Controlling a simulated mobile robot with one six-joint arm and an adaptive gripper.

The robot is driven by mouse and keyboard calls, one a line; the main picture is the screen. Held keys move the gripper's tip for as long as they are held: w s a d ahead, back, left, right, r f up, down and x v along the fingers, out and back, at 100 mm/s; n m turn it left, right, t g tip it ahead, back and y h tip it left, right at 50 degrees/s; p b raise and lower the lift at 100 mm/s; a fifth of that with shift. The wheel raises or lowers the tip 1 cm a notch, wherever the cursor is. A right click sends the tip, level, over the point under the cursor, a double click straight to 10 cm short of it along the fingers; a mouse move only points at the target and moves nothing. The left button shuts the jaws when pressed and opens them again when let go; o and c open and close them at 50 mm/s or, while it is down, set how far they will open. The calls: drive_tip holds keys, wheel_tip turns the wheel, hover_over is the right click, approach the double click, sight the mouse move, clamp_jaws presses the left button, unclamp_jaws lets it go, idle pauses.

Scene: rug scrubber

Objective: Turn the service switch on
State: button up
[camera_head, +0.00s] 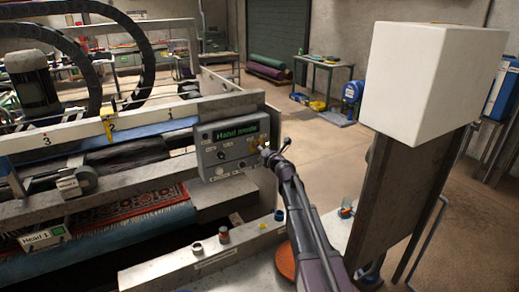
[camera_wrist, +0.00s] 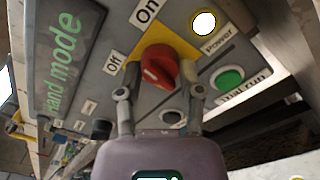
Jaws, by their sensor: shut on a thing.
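The service switch is a red rotary knob (camera_wrist: 160,66) on a yellow plate, with "On" and "Off" labels beside it in the wrist view. A pale mark on the knob lies on its side nearer the "Off" label (camera_wrist: 112,64). My gripper (camera_wrist: 160,93) has one finger on each side of the knob and is shut on it. The exact finger contact is hard to see. In the head view my gripper (camera_head: 267,153) is at the right side of the grey control panel (camera_head: 208,158) and hides the knob. The panel's screen (camera_head: 237,133) reads "Hand mode".
A lit white power lamp (camera_wrist: 204,23), a green button (camera_wrist: 229,79) and a dark button (camera_wrist: 172,117) sit close to the knob. The rug machine's rails (camera_head: 100,135) are left of the panel. A white box (camera_head: 425,75) on a post stands at the right.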

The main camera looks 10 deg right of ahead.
drive_tip(key=m, duration=0.6)
drive_tip(key=shift+w+r, duration=0.1)
idle(0.3)
drive_tip(key=o, duration=1.1)
drive_tip(key=shift+o, duration=0.2)
drive_tip(key=v, duration=1.2)
